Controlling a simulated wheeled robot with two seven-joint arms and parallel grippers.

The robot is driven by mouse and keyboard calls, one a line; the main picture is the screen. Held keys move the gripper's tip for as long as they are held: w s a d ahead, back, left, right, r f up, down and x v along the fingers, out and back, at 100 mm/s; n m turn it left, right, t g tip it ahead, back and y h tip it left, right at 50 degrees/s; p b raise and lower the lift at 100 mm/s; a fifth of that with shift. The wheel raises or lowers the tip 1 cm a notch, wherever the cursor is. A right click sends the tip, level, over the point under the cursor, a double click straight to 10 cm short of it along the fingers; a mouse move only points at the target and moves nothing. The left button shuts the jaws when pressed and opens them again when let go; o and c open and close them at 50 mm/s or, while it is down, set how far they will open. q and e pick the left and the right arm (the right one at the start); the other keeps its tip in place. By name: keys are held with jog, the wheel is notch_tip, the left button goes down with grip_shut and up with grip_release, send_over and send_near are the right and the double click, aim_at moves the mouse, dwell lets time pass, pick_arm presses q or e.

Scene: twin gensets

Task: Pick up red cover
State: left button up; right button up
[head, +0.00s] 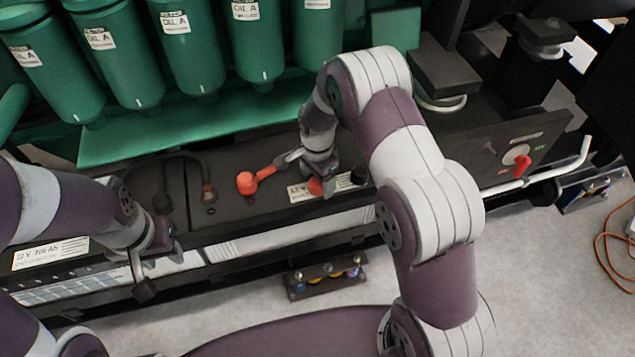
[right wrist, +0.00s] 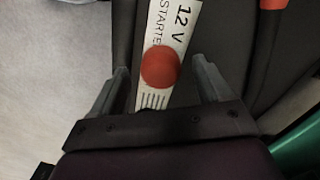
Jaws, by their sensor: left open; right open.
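A round red cover (right wrist: 160,67) sits on the battery top, over the white "12 V STARTER" label, in the right wrist view. In the head view the red cover (head: 315,186) is partly hidden by my right gripper. My right gripper (right wrist: 160,88) is open, with one finger on each side of the cover in the picture; I cannot tell whether they touch it. The right gripper (head: 310,172) also shows in the head view over the battery. My left gripper (head: 155,262) is open and empty at the front edge of the left battery.
An orange-red terminal cap with a red lead (head: 246,183) lies left of the right gripper. Green oil filters (head: 180,45) stand behind. A red switch handle (head: 522,164) and white pipe (head: 560,172) are at right. A small dark tray (head: 325,278) lies on the open floor.

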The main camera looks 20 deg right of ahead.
jog(key=shift+w+d+f, duration=0.1)
jog(key=shift+f, duration=0.45)
jog(key=c, duration=1.1)
jog(key=shift+r, duration=0.1)
